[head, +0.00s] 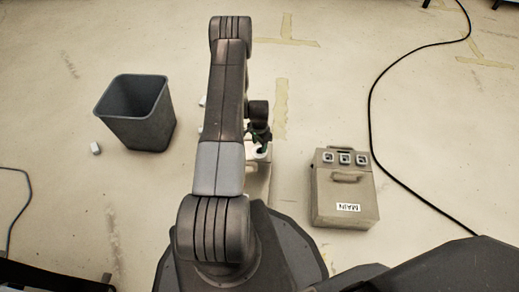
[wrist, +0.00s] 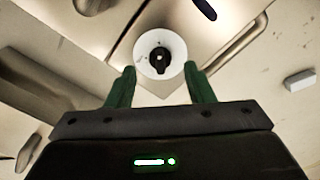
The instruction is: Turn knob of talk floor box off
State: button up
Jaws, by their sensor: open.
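In the wrist view a black knob (wrist: 159,58) sits at the centre of a round white dial (wrist: 174,46) on a beige box (wrist: 125,52). My gripper (wrist: 161,72) has its two green fingers open, with the tips on either side of the dial's lower part and the knob between and just beyond them. I cannot tell whether the fingers touch anything. In the head view my arm hides most of this box (head: 258,185); its label does not show. My gripper (head: 262,148) is over it there.
A beige box labelled MAIN (head: 342,190) stands to the right. A dark grey bin (head: 140,115) stands to the left, with a small white block (head: 95,149) beside it. A black cable (head: 372,110) curves along the right. Floor between bin and arm is mostly clear.

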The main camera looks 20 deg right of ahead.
aim_at(260, 150)
jog(key=shift+f+b, duration=0.3)
jog(key=shift+f, duration=1)
jog(key=c, duration=1)
jog(key=shift+n, duration=0.4)
jog(key=n+b, duration=0.2)
jog(key=n, duration=0.1)
jog(key=shift+f+n, duration=0.1)
jog(key=shift+n, duration=0.2)
jog(key=n+b, duration=0.1)
jog(key=n, duration=0.3)
jog(key=shift+n+b, duration=0.3)
jog(key=shift+b, duration=0.1)
jog(key=n+b, duration=0.1)
jog(key=n, duration=0.3)
jog(key=shift+n+b, duration=0.35)
jog(key=shift+n, duration=2.15)
